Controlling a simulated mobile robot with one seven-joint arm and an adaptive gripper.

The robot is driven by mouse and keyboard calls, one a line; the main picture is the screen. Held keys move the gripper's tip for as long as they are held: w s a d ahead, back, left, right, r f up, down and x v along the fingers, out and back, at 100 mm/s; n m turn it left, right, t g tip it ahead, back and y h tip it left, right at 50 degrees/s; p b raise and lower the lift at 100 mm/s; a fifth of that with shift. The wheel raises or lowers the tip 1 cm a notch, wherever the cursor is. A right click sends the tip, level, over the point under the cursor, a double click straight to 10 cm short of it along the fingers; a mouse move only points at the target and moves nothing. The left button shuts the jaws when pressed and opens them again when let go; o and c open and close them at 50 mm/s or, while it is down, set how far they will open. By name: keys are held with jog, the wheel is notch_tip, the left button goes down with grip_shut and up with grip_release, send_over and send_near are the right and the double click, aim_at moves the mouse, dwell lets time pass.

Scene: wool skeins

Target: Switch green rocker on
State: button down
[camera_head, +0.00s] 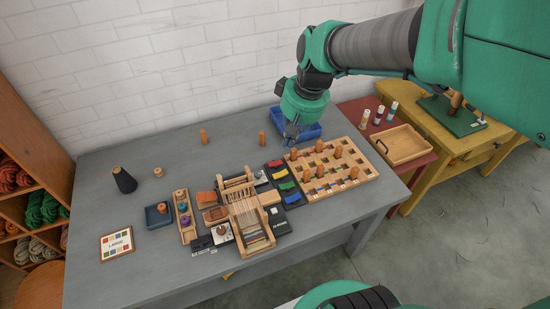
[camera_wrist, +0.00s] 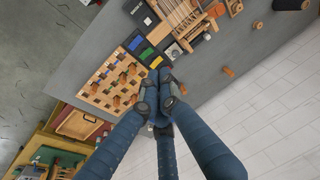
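A wooden peg board (camera_head: 352,187) with upright pegs lies right of the rockers. A small loom (camera_head: 248,212) stands to their left. A blue bin (camera_head: 311,130) is behind my gripper. Two orange pegs stand at the back. The table's left rear is mostly clear.

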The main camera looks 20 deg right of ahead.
jog(key=g+y, duration=0.1)
jog(key=g, duration=0.1)
send_over(284, 186)
jog(key=s, duration=0.4)
notch_tip(284, 186, down, 10)
jog(key=w+d+f, duration=0.2)
jog(key=f, duration=0.5)
jog(key=w+d+f+y, duration=0.1)
jog(key=w+d+f, duration=0.1)
jog(key=f, duration=0.4)
jog(key=shift+d+f+g+b, duration=0.3)
jog(key=shift+d+f+b, duration=0.05)
jog(key=shift+d, duration=0.35)
jog(key=shift+f, duration=0.1)
jog(key=b+x, duration=0.1)
jog(key=x, duration=0.3)
jog(key=b+x, duration=0.1)
jog(key=x, duration=0.4)
jog(key=b+x, duration=0.1)
jog(key=x, duration=0.3)
jog(key=shift+a+f, duration=0.3)
jog(key=shift+a, duration=0.1)
jog(key=shift+f, duration=0.1)
